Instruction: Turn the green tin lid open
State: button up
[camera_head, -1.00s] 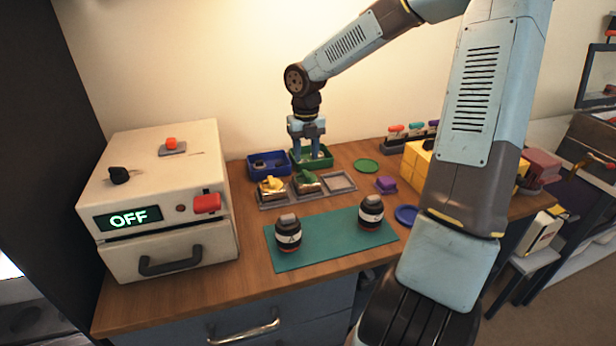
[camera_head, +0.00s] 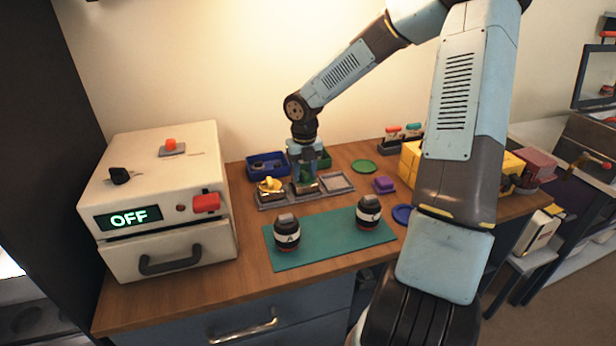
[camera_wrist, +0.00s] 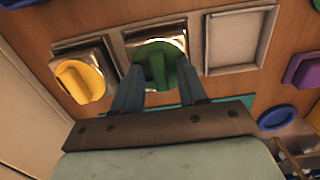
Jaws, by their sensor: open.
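The green tin lid (camera_wrist: 154,62) is round with a raised bar across it. It sits on a brassy square tin (camera_wrist: 171,42) in the middle bay of a grey tray (camera_head: 333,192). My gripper (camera_wrist: 156,84) is open, pointing down, with a finger on each side of the lid's bar. I cannot tell whether the fingers touch it. In the head view my gripper (camera_head: 304,182) stands over the middle bay and hides most of the green lid.
A tin with a yellow lid (camera_wrist: 80,82) is in the left bay; the right bay (camera_wrist: 235,38) is empty. A blue bin (camera_head: 267,165) and a green bin (camera_head: 325,161) stand behind.

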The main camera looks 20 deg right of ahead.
aim_at(304, 174)
jog(key=shift+s+f, duration=0.45)
jog(key=shift+f, duration=0.2)
jog(key=shift+c, duration=1.3)
jog(key=n, duration=0.6)
jog(key=o, duration=0.3)
jog(key=shift+o, duration=0.2)
jog(key=shift+w+r+g, duration=0.3)
jog(key=shift+w+r, duration=0.15)
jog(key=shift+r, duration=0.05)
jog(key=shift+w+r, duration=0.1)
jog(key=shift+r, duration=3.4)
